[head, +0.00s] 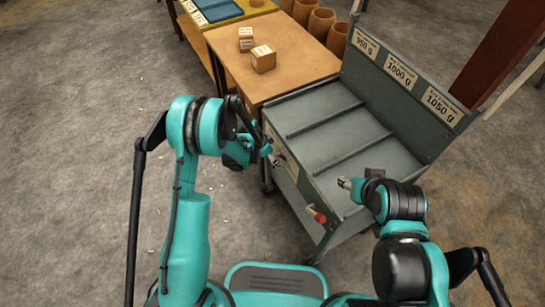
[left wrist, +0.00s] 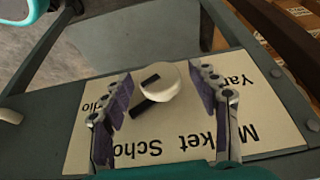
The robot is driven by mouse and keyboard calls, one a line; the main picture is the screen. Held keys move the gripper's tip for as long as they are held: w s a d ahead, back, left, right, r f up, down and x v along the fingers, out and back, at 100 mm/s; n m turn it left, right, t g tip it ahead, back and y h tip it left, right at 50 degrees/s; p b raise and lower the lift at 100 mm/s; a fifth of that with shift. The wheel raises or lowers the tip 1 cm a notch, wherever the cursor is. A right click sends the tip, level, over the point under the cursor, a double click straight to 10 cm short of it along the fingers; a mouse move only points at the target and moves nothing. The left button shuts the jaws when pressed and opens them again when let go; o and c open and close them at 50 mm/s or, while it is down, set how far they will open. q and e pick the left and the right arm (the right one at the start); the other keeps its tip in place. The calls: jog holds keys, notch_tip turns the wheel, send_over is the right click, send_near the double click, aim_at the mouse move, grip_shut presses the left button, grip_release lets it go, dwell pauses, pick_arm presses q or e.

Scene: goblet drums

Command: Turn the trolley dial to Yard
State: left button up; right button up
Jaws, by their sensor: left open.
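The trolley (head: 400,150) is a grey metal cart with a sloped, divided top. The trolley dial (left wrist: 160,84) is a round cream knob with black marks, on a cream label plate (left wrist: 185,135) that appears upside down in the left wrist view. "Market Scho…" reads along the bottom, "Yar…" at the right and "…dio" at the left. A black bar on the dial slants to the lower left. My left gripper (left wrist: 165,105) is open, its fingers on either side of the dial with gaps showing. In the head view my left arm partly hides the plate. My right gripper (head: 346,183) hovers by the trolley's front edge.
A red-knobbed lever (head: 318,216) sticks out from the trolley's front. A wooden table (head: 295,82) with two labelled wooden blocks (head: 262,58) adjoins the trolley's far side. Several brown drums (head: 320,24) stand behind. The floor at left is open.

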pick_arm(q)
jog(key=c, duration=1.1)
jog(key=shift+c, duration=0.2)
jog(key=shift+w+a+n+g+h, duration=0.1)
jog(key=shift+n+g+h, duration=0.05)
jog(key=shift+g+h, duration=0.4)
jog(key=shift+w+a+n+g+h, duration=0.15)
jog(key=shift+g+h, duration=0.2)
jog(key=shift+g, duration=0.3)
jog(key=shift+n+g+h, duration=0.4)
jog(key=shift+g+h, duration=0.7)
jog(key=shift+g, duration=0.3)
